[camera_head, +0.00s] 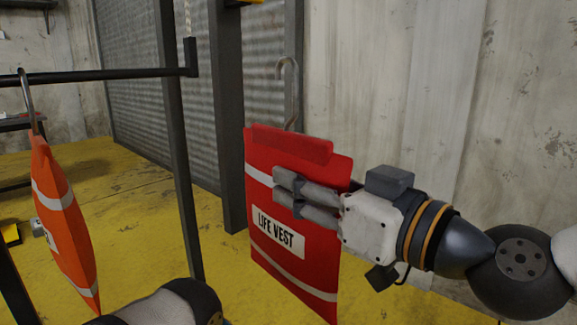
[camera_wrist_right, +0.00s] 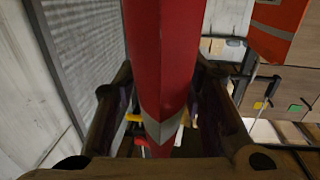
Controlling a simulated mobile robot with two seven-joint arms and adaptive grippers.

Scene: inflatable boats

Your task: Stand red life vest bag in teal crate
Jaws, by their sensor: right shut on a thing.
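The red life vest bag (camera_head: 293,268) has white stripes, a "LIFE VEST" label and a grey hook at its top. It hangs roughly upright in the air, slightly tilted, in the head view. My right gripper (camera_head: 284,190) is shut on its upper part from the right side. In the right wrist view the bag (camera_wrist_right: 162,60) shows edge-on between the two fingers. My left gripper is not in view; a rounded part of my own shows at the bottom of the head view. The teal crate is in neither view.
An orange bag (camera_head: 62,222) hangs by a hook from a black rail (camera_head: 110,75) at the left; dark posts (camera_head: 180,150) stand between it and the red bag. A concrete wall (camera_head: 400,80) is behind my right arm. Yellow floor lies below.

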